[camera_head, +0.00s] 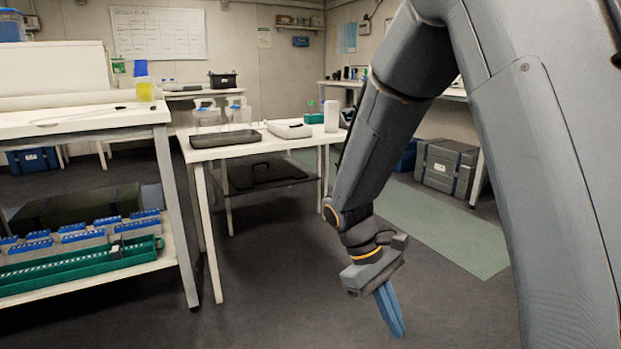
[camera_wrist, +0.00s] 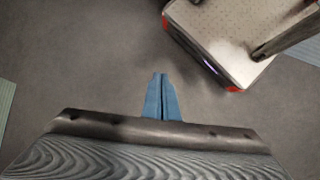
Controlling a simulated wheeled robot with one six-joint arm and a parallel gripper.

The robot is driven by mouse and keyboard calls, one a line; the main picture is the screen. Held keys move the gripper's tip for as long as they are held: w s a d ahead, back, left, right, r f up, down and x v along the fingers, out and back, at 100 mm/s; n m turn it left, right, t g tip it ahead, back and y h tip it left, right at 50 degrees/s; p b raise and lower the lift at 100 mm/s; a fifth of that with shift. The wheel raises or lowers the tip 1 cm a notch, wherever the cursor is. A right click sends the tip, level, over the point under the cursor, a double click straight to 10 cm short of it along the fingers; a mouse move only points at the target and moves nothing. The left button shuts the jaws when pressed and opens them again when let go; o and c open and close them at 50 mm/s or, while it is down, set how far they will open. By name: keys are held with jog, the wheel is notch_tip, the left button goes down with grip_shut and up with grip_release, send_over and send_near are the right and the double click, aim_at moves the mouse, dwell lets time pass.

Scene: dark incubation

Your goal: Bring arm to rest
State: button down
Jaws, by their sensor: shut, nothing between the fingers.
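My gripper (camera_head: 398,325) hangs at the end of my arm in the right half of the head view, with its blue fingers pointing down over the bare floor. The fingers are together and hold nothing. In the wrist view my gripper (camera_wrist: 160,78) shows at the centre, fingers closed side by side above the grey floor. My arm is bent, with the forearm slanting down to the left. The part of the wrist view at top right shows my own base.
A white table (camera_head: 262,143) with a dark tray (camera_head: 238,137) and bottles stands at centre. A white bench (camera_head: 75,122) with a lower shelf of blue-topped racks is at left. A grey case (camera_head: 445,168) and a green floor mat (camera_head: 440,228) lie beyond my arm. Floor around the gripper is clear.

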jog(key=s+a+r+t+y, duration=0.2)
jog(key=s+a+r+y, duration=0.1)
jog(key=s+a, duration=0.6)
jog(key=s+a+r+t+y, duration=0.2)
jog(key=s+a, duration=0.5)
jog(key=a, duration=0.4)
jog(key=d+r+m+p, duration=0.3)
jog(key=d+r+p, duration=0.7)
jog(key=r+p, duration=0.3)
jog(key=d+r+m+p, duration=0.4)
jog(key=d+r+p, duration=0.7)
jog(key=r+p, duration=0.3)
jog(key=shift+s+r+p, duration=0.15)
jog(key=shift+s+p, duration=0.2)
jog(key=shift+p, duration=0.7)
jog(key=shift+d, duration=0.15)
